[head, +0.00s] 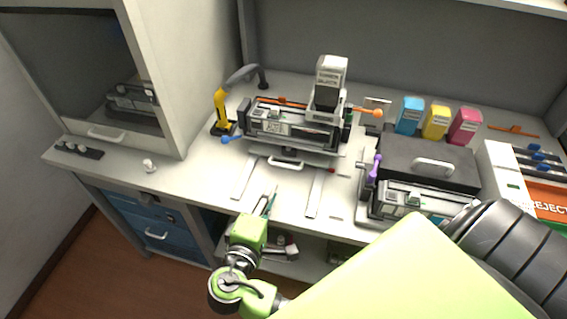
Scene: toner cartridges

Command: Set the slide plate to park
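The slide plate (286,163), with a pale bar handle at its front, sits at the rear of two light rails on the bench, the left rail (245,177) and the right rail (316,193). A small red knob (331,170) is beside the plate's right front. My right gripper (270,200) is in front of the plate, between the rails, apart from the handle. Its narrow fingers are too small to tell their opening. My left gripper is out of view.
A yellow-handled tool (221,105) stands left of the fixture. A black-lidded box (430,160) with another cartridge (412,198) is at right. Cyan, yellow and magenta bottles (436,122) stand behind. A cabinet (160,75) bounds the left; the bench between is mostly clear.

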